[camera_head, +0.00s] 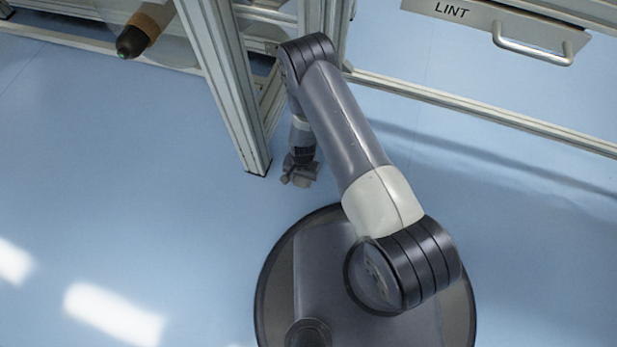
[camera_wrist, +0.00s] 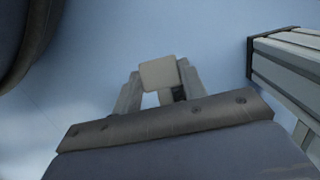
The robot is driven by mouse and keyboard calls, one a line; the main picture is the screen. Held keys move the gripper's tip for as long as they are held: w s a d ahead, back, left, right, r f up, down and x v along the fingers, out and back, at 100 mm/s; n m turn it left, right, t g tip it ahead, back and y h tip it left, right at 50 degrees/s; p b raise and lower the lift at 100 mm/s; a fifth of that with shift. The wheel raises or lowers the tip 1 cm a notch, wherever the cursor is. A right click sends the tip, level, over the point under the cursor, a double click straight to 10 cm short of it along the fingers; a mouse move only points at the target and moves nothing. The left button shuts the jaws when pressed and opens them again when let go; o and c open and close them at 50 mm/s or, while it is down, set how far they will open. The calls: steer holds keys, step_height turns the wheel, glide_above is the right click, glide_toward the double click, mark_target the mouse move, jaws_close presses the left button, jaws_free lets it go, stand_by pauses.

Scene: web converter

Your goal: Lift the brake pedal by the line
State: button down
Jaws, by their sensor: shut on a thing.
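My gripper (camera_head: 301,170) hangs low near the floor in the head view, just right of the foot of a metal frame post. In the wrist view my gripper (camera_wrist: 159,82) has its two fingers closed on a small pale beige square pad (camera_wrist: 160,72), which I take to be the brake pedal. The pad covers the fingertips, so the exact grip is hidden. In the head view the pad is too small to tell apart from the gripper, and its link to the machine does not show.
The frame post (camera_head: 235,110) stands close left of my gripper; a post also shows at the right in the wrist view (camera_wrist: 283,65). A panel marked LINT (camera_head: 490,25) with a handle is at upper right. A roll's dark-tipped shaft (camera_head: 140,35) juts out at upper left. Blue floor (camera_head: 130,190) is clear.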

steer(key=shift+d, duration=0.1)
steer(key=c, duration=0.8)
jaws_free()
steer(key=shift+c, duration=0.2)
steer(key=shift+r, duration=0.1)
steer(key=r+p, duration=0.1)
steer(key=r, duration=0.1)
steer(key=r+p, duration=0.1)
steer(key=r, duration=0.2)
steer(key=r+p, duration=0.1)
steer(key=r, duration=0.1)
steer(key=shift+w+d+r, duration=0.15)
steer(key=shift+w, duration=0.25)
